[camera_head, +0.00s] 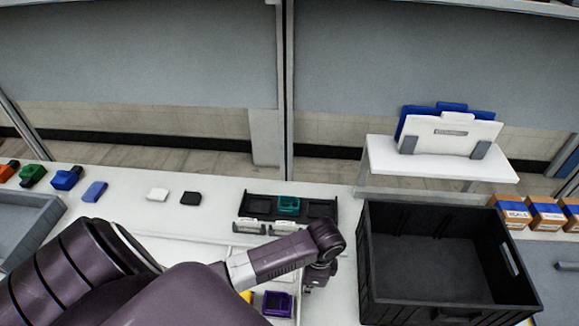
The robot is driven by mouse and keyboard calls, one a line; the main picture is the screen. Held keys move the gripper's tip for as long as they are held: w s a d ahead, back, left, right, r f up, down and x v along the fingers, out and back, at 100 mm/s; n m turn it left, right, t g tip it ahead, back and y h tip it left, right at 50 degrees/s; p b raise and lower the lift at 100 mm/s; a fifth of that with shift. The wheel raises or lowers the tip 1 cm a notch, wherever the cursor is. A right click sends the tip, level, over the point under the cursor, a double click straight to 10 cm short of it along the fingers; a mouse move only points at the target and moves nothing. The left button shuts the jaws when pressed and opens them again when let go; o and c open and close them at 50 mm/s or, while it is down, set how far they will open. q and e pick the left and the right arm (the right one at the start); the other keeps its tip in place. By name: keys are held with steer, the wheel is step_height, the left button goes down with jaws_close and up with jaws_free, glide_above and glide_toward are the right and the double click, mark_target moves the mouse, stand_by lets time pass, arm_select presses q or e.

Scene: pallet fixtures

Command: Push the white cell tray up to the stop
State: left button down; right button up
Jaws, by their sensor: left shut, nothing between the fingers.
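The white cell tray (299,290) lies on the white bench, largely hidden under my left arm. A purple piece (278,304) and part of a yellow piece (246,296) show in it. Behind it stands a black holder (318,208) with a teal block (289,205) and white labels on its front. I cannot make out a separate stop. My left gripper (308,287) is shut and empty, pointing down by the tray's right side; whether it touches the tray cannot be told. My right gripper is not in view.
A large black crate (373,308) stands close to the right of my left gripper. A white raised shelf (385,158) with panels is behind it. Small coloured pieces lie along the bench's back left, with a grey bin (40,238) at far left.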

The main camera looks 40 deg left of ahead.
mark_target(286, 287)
arm_select(q)
steer(key=shift+s+a, duration=0.25)
steer(key=shift+a, duration=0.3)
steer(key=shift+s+a, duration=0.25)
steer(key=shift+a, duration=0.25)
steer(key=shift+s+a, duration=0.5)
steer(key=shift+a, duration=0.25)
steer(key=shift+s+a, duration=0.45)
steer(key=shift+a, duration=0.25)
steer(key=shift+s+a, duration=2.75)
steer(key=shift+a, duration=1.3)
steer(key=shift+s+a, duration=2.8)
steer(key=shift+a, duration=1.25)
steer(key=shift+s+a, duration=2.75)
steer(key=shift+a, duration=1.3)
steer(key=shift+w+d+b, duration=0.25)
steer(key=shift+w+d, duration=0.35)
steer(key=shift+d, duration=0.25)
steer(key=shift+w+d+b, duration=0.2)
steer(key=shift+w+d, duration=0.35)
steer(key=shift+d, duration=0.35)
steer(key=shift+w+d+b, duration=0.25)
steer(key=shift+w+d, duration=0.35)
steer(key=shift+d, duration=0.25)
